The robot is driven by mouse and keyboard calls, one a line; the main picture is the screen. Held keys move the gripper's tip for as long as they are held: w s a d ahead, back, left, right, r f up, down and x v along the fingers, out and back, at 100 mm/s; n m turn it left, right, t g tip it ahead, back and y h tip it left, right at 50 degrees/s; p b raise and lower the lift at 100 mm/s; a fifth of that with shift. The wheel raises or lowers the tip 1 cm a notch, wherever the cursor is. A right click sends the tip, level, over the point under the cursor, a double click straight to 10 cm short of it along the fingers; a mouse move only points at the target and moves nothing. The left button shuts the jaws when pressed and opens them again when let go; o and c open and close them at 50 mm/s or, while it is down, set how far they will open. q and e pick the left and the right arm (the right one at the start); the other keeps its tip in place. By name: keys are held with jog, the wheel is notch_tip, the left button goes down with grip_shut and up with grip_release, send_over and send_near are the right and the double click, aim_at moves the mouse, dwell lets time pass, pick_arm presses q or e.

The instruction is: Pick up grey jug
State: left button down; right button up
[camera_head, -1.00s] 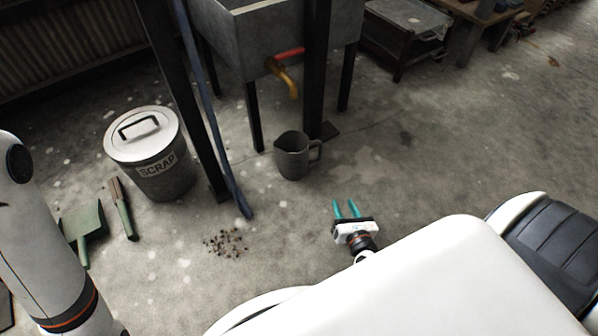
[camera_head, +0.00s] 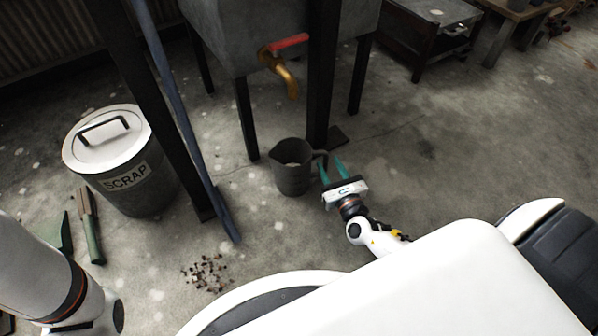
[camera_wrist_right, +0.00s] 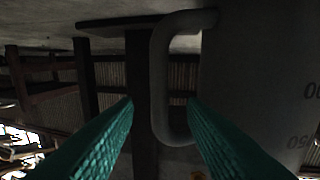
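The grey jug (camera_head: 293,168) stands upright on the concrete floor under the tap, its handle on the right side. My right gripper (camera_head: 333,168) is just right of the jug, with its two teal fingers apart. In the right wrist view, the jug's body (camera_wrist_right: 265,70) fills the right side. Its handle (camera_wrist_right: 158,85) shows between the open fingers, but I cannot tell whether either finger touches it. My left arm shows at the left edge of the head view, and its gripper is out of view.
A stone sink (camera_head: 235,45) with a brass tap (camera_head: 285,75) stands above and behind the jug. Dark posts and a blue pole (camera_head: 178,100) rise nearby. A scrap bin (camera_head: 120,165), a brush (camera_head: 90,230) and spilled bits (camera_head: 206,272) lie left. Floor to the right is clear.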

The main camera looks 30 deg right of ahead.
aim_at(327, 160)
jog(key=w+b, duration=0.1)
jog(key=w, duration=0.2)
jog(key=w+b, duration=0.1)
jog(key=shift+w+d+b, duration=0.25)
jog(key=shift+d+b, duration=0.05)
jog(key=shift+b, duration=0.05)
jog(key=shift+w+r, duration=0.2)
jog(key=shift+w, duration=0.15)
jog(key=shift+c, duration=0.2)
grip_shut()
